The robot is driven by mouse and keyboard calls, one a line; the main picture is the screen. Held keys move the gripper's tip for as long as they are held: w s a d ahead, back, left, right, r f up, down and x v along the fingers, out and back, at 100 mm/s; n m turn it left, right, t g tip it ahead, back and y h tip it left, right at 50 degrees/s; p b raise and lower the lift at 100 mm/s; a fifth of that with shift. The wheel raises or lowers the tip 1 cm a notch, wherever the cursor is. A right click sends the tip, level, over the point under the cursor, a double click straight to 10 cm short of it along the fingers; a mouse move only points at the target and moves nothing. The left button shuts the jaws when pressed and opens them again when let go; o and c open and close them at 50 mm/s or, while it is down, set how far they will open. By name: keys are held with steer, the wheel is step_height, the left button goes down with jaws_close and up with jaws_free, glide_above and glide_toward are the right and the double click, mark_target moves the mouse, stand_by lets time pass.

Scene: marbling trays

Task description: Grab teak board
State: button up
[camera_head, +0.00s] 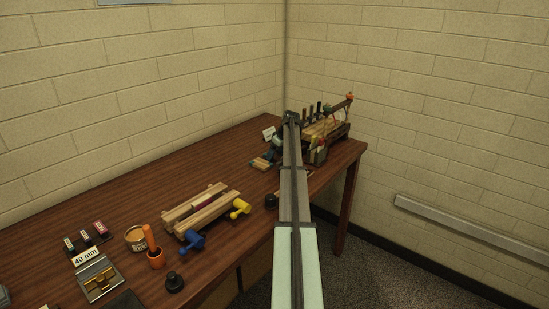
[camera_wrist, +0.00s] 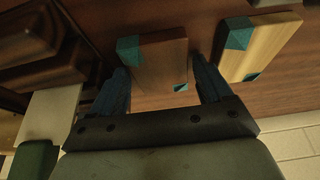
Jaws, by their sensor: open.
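A brown board with teal corners, which looks like the teak board (camera_wrist: 160,66), lies between the two blue fingers of my gripper (camera_wrist: 161,72) in the wrist view. The fingers are open, one on each side of it; whether they touch it I cannot tell. A paler yellowish board (camera_wrist: 262,45) with similar teal corners lies just right of the right finger. In the head view my gripper (camera_head: 275,149) is low over the far part of the table, and small boards (camera_head: 261,163) show beside it, partly hidden.
A wooden rack with upright tools (camera_head: 327,128) stands close to the right of my gripper. A white card (camera_head: 269,133) stands behind it. The table's (camera_head: 150,180) back middle is clear.

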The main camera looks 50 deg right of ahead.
steer(key=shift+c, duration=0.4)
steer(key=c, duration=0.7)
steer(key=shift+c, duration=0.2)
steer(key=shift+r, duration=0.15)
